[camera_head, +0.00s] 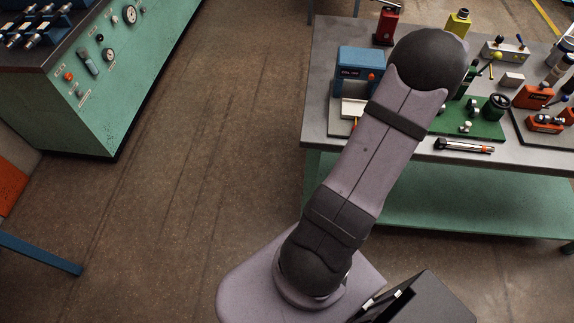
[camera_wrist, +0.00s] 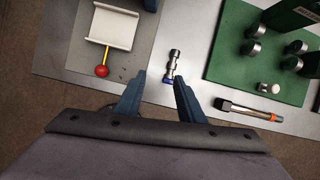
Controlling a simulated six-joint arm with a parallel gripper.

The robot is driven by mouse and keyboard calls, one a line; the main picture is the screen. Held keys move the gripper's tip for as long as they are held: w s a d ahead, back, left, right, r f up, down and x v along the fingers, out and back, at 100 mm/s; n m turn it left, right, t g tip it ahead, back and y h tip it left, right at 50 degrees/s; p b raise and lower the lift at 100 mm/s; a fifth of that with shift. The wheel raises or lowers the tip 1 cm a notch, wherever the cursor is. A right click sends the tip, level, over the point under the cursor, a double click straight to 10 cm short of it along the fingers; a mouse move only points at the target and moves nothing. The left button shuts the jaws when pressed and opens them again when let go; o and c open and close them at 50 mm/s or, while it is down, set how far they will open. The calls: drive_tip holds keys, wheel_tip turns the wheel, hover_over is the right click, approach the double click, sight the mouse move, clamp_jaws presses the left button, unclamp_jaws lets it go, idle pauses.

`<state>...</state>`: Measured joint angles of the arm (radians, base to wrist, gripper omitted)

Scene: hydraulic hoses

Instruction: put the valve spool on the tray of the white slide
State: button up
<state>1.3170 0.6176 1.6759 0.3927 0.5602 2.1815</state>
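The valve spool (camera_wrist: 173,62) is a small, slim metal piece with ringed grooves and a blue end. It lies on the grey bench top in the wrist view; in the head view my arm hides it. My gripper (camera_wrist: 160,80) is open, its two dark blue fingers pointing at the spool. The spool's blue end shows close to the right fingertip; I cannot tell whether they touch. The white slide's tray (camera_wrist: 113,27) is up and left of the fingers, with a yellow rod and red ball. It also shows in the head view (camera_head: 352,107).
A green plate (camera_wrist: 235,72) with several metal-capped posts is right of the spool. A black and orange pen-like tool (camera_wrist: 248,111) lies near the bench's front edge. A blue block (camera_head: 360,64) stands behind the tray. Bare bench top (camera_wrist: 195,30) lies between slide and green plate.

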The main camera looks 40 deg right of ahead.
drive_tip(key=w+a+r+n+y, duration=0.1)
drive_tip(key=w+a+n, duration=0.5)
drive_tip(key=a, duration=0.4)
drive_tip(key=w+a+r+n+g+y, duration=0.1)
drive_tip(key=w+a+n, duration=0.2)
drive_tip(key=a+n, duration=0.55)
drive_tip(key=w+a+r+n+y, duration=0.1)
drive_tip(key=w+a+n, duration=0.5)
drive_tip(key=a, duration=0.5)
drive_tip(key=s+a+n+g, duration=0.1)
drive_tip(key=s+a+n, duration=0.4)
drive_tip(key=a+n, duration=0.5)
drive_tip(key=s+a+n+g, duration=0.1)
drive_tip(key=s+a+n, duration=0.4)
drive_tip(key=a+n, duration=0.5)
drive_tip(key=shift+s+n, duration=0.3)
drive_tip(key=shift+n, duration=0.75)
drive_tip(key=shift+o, duration=0.6)
drive_tip(key=shift+s+a+f+n, duration=0.1)
drive_tip(key=shift+s+a+n, duration=0.2)
drive_tip(key=shift+n, duration=0.2)
drive_tip(key=o, duration=1.1)
drive_tip(key=shift+c, duration=0.2)
drive_tip(key=shift+d, duration=0.15)
